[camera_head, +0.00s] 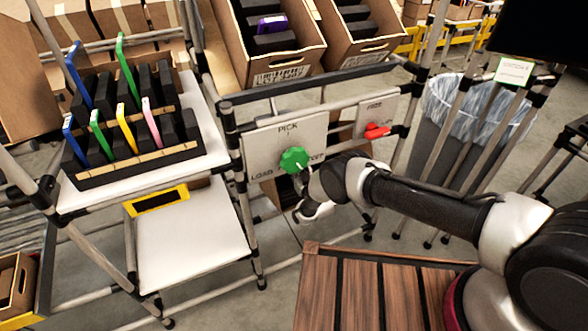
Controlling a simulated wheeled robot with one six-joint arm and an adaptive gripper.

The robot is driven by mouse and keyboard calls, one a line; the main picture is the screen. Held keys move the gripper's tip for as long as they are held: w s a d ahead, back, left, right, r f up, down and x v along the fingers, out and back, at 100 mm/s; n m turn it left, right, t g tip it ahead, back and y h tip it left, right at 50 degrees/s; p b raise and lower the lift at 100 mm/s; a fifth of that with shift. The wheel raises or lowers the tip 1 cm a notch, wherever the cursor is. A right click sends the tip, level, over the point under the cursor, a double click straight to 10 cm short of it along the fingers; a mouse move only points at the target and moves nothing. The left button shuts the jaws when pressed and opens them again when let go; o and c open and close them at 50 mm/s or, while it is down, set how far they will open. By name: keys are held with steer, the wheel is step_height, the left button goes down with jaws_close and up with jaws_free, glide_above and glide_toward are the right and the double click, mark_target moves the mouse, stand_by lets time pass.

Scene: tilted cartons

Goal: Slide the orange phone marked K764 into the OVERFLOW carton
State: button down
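No phone that is clearly orange shows. In the slotted foam rack (100,172) at left stand several thin tilted phones, among them a yellow-orange one (127,128) and a pink one (152,126); no K764 mark is readable. Two tilted cartons are at the top: the left carton (278,70) holds black foam and a purple phone (271,24), the right carton (357,48) shows black foam. Their labels are too small to read, so I cannot tell which is OVERFLOW. My gripper (303,208) is just below the green knob; its fingers are unclear.
The green knob (294,159) is on a panel marked PICK and LOAD; a red handle (376,131) is to its right. A white shelf (190,240) is below the rack, with a yellow-framed display (160,200). A lined bin (440,115) stands right. A slatted wooden top (370,290) is in front.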

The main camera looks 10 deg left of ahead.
steer(key=c, duration=1.4)
jaws_free()
steer(key=s+d+r, duration=0.1)
steer(key=s, duration=0.1)
steer(key=s+d+r, duration=0.1)
steer(key=s+d, duration=0.1)
steer(key=s+d+r, duration=0.1)
steer(key=s+r, duration=0.1)
steer(key=shift+s+d, duration=0.25)
steer(key=shift+s, duration=0.15)
